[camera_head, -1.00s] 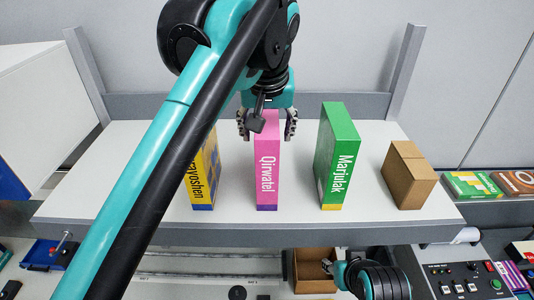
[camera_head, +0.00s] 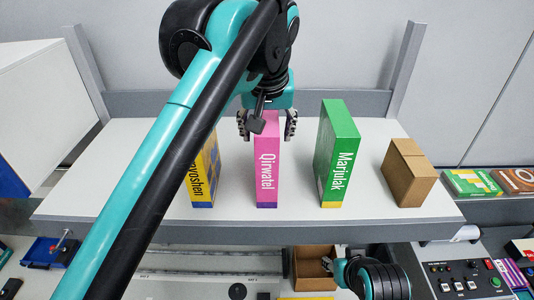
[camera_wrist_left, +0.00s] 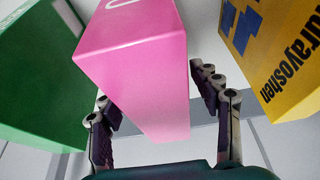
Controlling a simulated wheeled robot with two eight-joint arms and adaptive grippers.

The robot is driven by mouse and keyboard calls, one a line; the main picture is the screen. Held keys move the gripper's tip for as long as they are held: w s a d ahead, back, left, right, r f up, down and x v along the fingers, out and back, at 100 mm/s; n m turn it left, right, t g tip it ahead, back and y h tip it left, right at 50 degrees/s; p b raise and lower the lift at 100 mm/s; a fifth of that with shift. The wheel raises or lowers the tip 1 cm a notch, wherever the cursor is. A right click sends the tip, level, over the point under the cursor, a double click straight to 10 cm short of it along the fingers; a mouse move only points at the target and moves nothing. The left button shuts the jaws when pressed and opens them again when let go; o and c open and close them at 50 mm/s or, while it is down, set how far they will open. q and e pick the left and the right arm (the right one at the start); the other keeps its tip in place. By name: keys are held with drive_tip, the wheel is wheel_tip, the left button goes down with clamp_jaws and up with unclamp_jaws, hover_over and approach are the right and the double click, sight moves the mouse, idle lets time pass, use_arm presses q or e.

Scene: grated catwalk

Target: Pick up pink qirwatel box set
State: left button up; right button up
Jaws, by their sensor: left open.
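The pink Qirwatel box (camera_head: 267,172) stands upright on the white shelf, between a yellow and a green box. It also fills the middle of the left wrist view (camera_wrist_left: 135,60). My left gripper (camera_head: 267,128) is open at the box's upper back part, one finger on each side. In the left wrist view my left gripper (camera_wrist_left: 155,100) has visible gaps between its fingers and the box, and no contact shows. My right gripper (camera_head: 328,266) is low in the head view, by an open cardboard box; its finger opening is too small to tell.
The yellow box (camera_head: 208,165), partly behind my left arm, and the green Marjulak box (camera_head: 337,155) flank the pink one closely. A brown carton (camera_head: 408,173) stands on the shelf (camera_head: 365,225) at right. An open cardboard box (camera_head: 312,280) and a control panel (camera_head: 465,280) are below.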

use_arm(q)
clamp_jaws()
drive_tip(key=shift+r, duration=0.1)
